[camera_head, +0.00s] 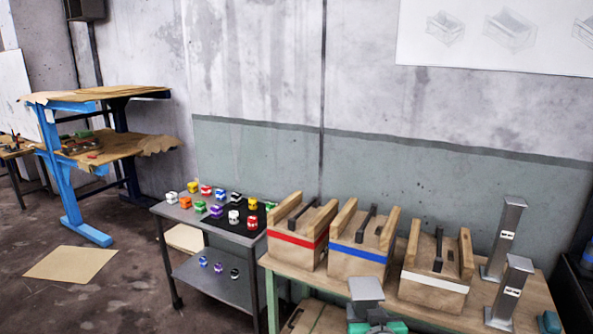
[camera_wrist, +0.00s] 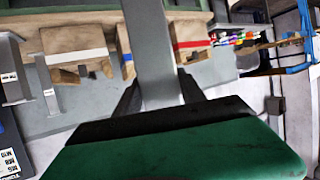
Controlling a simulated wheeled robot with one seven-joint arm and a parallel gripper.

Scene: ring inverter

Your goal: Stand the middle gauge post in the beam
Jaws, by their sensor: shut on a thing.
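My gripper (camera_head: 376,322) is at the bottom of the head view, in front of the table. It is shut on a grey gauge post (camera_head: 366,289), whose flat square top shows above the jaws. In the wrist view my gripper (camera_wrist: 160,92) has its dark fingers on both sides of the post (camera_wrist: 150,45). Two other grey posts with white labels stand on the table at the right, a rear one (camera_head: 505,235) and a front one (camera_head: 514,285). The lower end of the held post is hidden in the head view. I cannot tell which thing is the beam.
Three wooden blocks with dark handles stand on the table (camera_head: 470,318): red-striped (camera_head: 295,252), blue-striped (camera_head: 355,265) and white-striped (camera_head: 430,290). A grey cart (camera_head: 180,212) at the left carries several small coloured pieces. Free tabletop shows around the standing posts.

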